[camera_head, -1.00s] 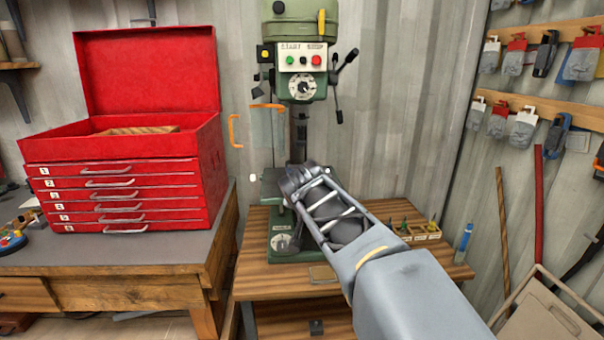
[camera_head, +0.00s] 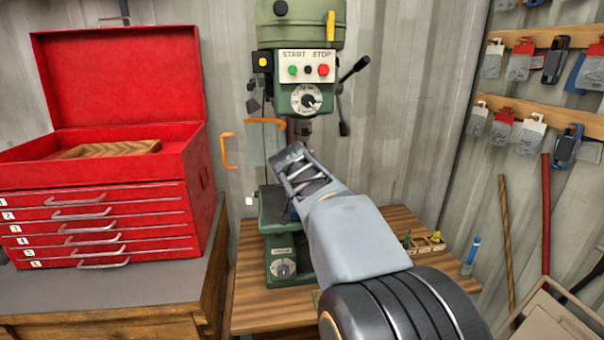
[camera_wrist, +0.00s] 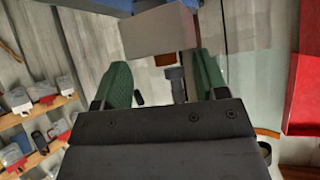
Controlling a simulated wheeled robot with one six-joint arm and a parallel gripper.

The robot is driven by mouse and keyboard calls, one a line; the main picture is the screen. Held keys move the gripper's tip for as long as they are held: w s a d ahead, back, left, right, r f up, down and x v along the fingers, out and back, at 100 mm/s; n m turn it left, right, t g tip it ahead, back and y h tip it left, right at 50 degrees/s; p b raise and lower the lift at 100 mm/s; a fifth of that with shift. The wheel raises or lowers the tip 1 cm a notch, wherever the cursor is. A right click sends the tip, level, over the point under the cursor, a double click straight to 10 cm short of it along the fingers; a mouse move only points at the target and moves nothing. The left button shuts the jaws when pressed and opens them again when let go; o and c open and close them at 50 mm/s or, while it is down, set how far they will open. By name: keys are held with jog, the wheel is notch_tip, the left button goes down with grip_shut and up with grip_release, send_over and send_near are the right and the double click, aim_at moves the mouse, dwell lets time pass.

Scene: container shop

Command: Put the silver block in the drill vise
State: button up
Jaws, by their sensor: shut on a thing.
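My gripper (camera_wrist: 163,62) shows in the wrist view with its two green fingers apart. The silver block (camera_wrist: 157,36) is a grey, flat-faced piece at the fingertips, held between them. A blue body (camera_wrist: 95,4) fills the top edge behind the block; it looks like the drill vise, but only part shows. In the head view my arm reaches to the green drill press (camera_head: 300,30), with its end in front of the column above the press table (camera_head: 272,205). The fingers and block are hidden there, and the vise is mostly hidden behind my arm.
A red toolbox (camera_head: 110,215) with its lid up stands on the left bench. An orange-edged clear guard (camera_head: 264,145) hangs beside the press column. A small wooden bit tray (camera_head: 425,246) and a blue bottle (camera_head: 470,250) stand on the wooden stand. Pegs with packaged goods line the right wall.

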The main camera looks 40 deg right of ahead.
jog(key=w+d+p, duration=0.1)
jog(key=w+d, duration=0.1)
jog(key=w, duration=0.1)
jog(key=w+d+p, duration=0.2)
jog(key=w+d, duration=0.1)
jog(key=shift+w+d+r, duration=0.15)
jog(key=shift+d, duration=0.05)
jog(key=shift+w+d+f, duration=0.2)
jog(key=shift+f, duration=0.05)
jog(key=shift+f+p, duration=0.4)
jog(key=shift+f, duration=1.2)
jog(key=shift+f, duration=0.1)
jog(key=o, duration=1.5)
